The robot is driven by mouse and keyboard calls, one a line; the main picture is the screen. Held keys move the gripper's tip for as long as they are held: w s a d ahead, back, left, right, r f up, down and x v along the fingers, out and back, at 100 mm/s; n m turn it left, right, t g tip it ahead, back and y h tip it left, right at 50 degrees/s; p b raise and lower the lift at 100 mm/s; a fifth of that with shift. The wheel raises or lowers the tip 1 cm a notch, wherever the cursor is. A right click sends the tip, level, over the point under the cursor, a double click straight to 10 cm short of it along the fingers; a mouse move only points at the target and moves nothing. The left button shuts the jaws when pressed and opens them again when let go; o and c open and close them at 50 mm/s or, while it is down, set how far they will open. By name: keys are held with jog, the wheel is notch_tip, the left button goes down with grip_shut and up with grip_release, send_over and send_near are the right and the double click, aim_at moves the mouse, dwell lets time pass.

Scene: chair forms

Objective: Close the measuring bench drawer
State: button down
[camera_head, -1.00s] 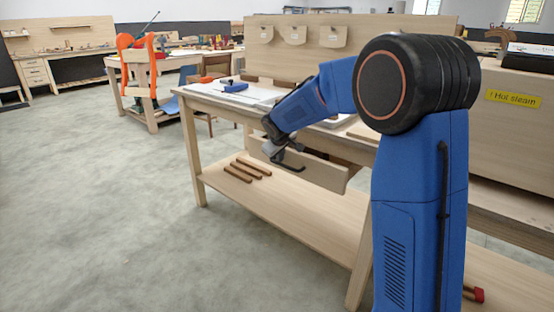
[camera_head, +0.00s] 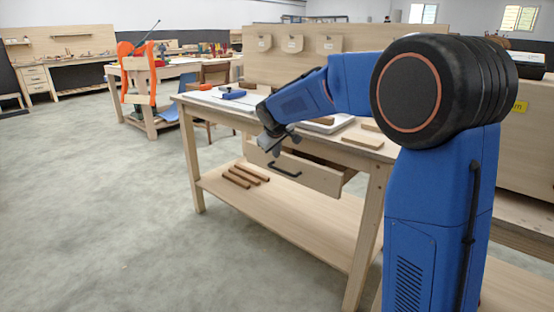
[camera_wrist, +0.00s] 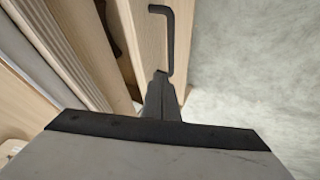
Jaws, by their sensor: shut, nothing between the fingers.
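The measuring bench drawer (camera_head: 312,176) is partly open, its pale wooden front standing out from under the bench top. Its black bar handle (camera_head: 284,170) shows on the front face. In the wrist view, the drawer front (camera_wrist: 148,45) runs up the middle, with the handle (camera_wrist: 171,45) on its right side. My gripper (camera_head: 272,150) is shut and empty at the drawer front, left of the handle in the head view. In the wrist view, its closed fingertips (camera_wrist: 160,76) are close to the near end of the handle; I cannot tell whether they touch.
The bench top (camera_head: 215,99) holds a blue tool (camera_head: 233,94), a white tray (camera_head: 322,126) and wooden blocks (camera_head: 362,142). Several brown bars (camera_head: 240,178) lie on the lower shelf (camera_head: 290,222). The floor (camera_head: 110,210) in front and left is open.

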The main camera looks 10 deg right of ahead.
jog(key=n+t+h, duration=0.3)
jog(key=n+h, duration=1)
jog(key=n, duration=0.6)
send_near(311, 177)
jog(key=x, duration=0.6)
jog(key=shift+d, duration=0.2)
